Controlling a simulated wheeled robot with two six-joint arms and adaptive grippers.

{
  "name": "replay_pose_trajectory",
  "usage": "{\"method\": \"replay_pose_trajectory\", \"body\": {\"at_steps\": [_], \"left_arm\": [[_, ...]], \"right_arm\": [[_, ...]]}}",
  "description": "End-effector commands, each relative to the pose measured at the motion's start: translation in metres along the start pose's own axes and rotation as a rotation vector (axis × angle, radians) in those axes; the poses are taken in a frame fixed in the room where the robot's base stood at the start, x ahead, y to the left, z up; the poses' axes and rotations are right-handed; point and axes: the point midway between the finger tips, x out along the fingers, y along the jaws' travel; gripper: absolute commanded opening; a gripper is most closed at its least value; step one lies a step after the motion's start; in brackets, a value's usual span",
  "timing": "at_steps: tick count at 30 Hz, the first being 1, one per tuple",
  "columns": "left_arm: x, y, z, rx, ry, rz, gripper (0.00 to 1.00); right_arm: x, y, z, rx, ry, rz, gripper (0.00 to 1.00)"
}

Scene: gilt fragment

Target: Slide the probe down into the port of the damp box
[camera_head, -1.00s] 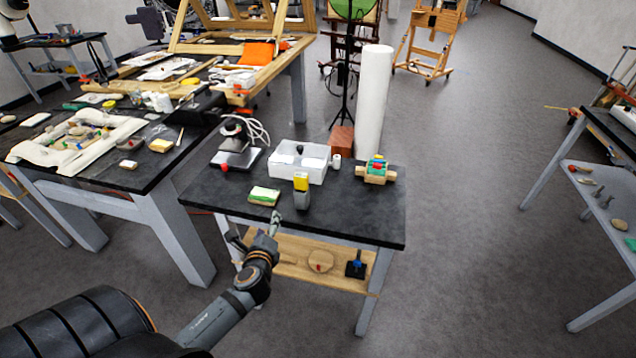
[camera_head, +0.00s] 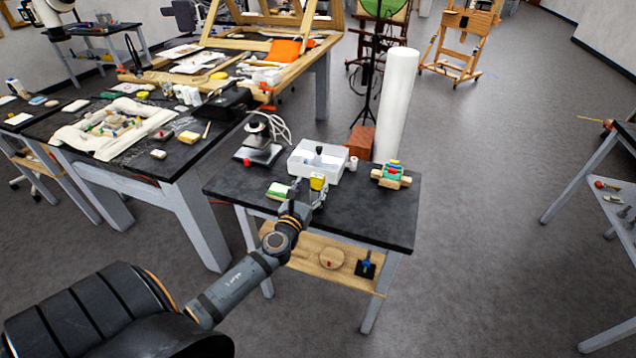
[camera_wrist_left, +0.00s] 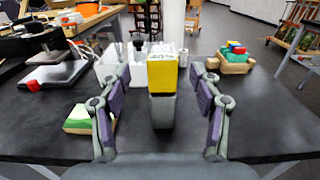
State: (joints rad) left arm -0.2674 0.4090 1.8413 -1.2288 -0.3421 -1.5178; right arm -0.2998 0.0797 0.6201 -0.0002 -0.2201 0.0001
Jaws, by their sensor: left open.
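A yellow and grey block-shaped piece (camera_head: 318,182), which I take for the probe, stands upright on the dark table. In the left wrist view the probe (camera_wrist_left: 162,85) has a pale, marked top face and sits between the finger lines, with gaps on both sides. My left gripper (camera_head: 308,198) is open in front of it, its fingers spread around it in the left wrist view (camera_wrist_left: 161,95); I see no contact. The white box (camera_head: 304,166), likely the damp box, stands just behind, with a dark upright part (camera_head: 318,153). I cannot make out the port. My right gripper is out of view.
A green and cream block (camera_head: 278,190) lies left of the gripper. A dark-based stand (camera_head: 259,153) is at the back left, a small white cylinder (camera_head: 353,163) beside the box. A wooden piece with coloured blocks (camera_head: 391,177) is at right. The table's right front is clear.

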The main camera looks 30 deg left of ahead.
Motion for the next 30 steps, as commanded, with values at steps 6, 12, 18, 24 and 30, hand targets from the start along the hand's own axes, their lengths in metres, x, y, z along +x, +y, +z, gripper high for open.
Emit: {"method": "replay_pose_trajectory", "body": {"at_steps": [6,12,18,24,30], "left_arm": [[0.035,-0.004,0.006,-0.003,-0.002,0.002,0.64],[0.051,-0.004,0.004,-0.002,0.000,0.000,0.64],[0.051,-0.004,0.003,-0.002,0.000,0.000,0.60],[0.050,-0.004,0.003,-0.002,0.000,0.000,0.33],[0.050,-0.004,0.003,-0.002,0.000,0.001,0.06]], "right_arm": [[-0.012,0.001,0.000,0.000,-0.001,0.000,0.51],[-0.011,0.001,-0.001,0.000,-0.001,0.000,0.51],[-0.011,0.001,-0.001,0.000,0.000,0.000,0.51],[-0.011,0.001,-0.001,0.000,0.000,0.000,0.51],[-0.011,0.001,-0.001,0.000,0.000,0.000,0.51]]}}
